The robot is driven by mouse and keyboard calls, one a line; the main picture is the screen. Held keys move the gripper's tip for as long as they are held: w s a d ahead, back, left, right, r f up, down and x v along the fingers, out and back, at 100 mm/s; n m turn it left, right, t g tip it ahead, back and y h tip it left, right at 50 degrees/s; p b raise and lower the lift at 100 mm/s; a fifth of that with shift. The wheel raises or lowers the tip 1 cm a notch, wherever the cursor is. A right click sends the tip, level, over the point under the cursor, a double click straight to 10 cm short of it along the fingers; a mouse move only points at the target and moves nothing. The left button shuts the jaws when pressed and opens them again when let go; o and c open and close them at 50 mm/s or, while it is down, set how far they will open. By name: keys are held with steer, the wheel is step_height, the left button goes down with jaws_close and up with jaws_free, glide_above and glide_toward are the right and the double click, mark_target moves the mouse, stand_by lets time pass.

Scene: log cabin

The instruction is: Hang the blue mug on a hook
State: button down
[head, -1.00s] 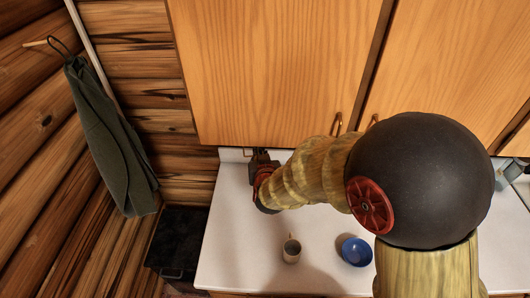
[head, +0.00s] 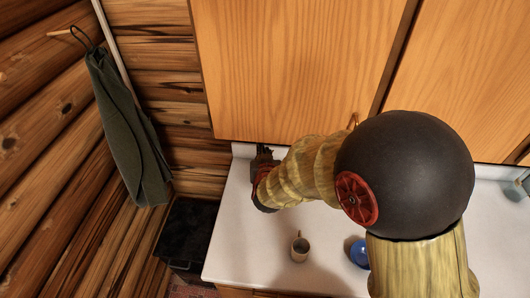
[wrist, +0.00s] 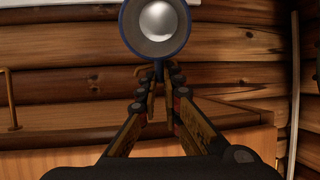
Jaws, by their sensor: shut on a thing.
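The blue mug (wrist: 156,54) shows at the top of the wrist view, with a dark blue rim and a pale grey inside facing the camera. My gripper (wrist: 159,82) is shut on its narrow blue part just below the rim, which looks like the handle. In the head view my gripper (head: 264,154) is at the back left of the counter, just below the wall cabinet. The blue mug is hidden there. A wooden peg (head: 62,32) on the left log wall holds a dark green towel (head: 128,130) by its loop. No free hook is clear to see.
A beige mug (head: 300,249) and a blue bowl (head: 359,254), partly hidden by my arm, stand on the white counter (head: 240,240). Wooden wall cabinets (head: 290,70) hang above it. A black box (head: 188,230) stands on the floor left of the counter.

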steer(key=shift+s+f+b, duration=0.1)
steer(key=shift+f+b, duration=0.45)
steer(key=shift+b, duration=0.05)
stand_by(0.3)
steer(key=c, duration=1.9)
jaws_free()
steer(key=shift+f, duration=0.1)
steer(key=v, duration=1.2)
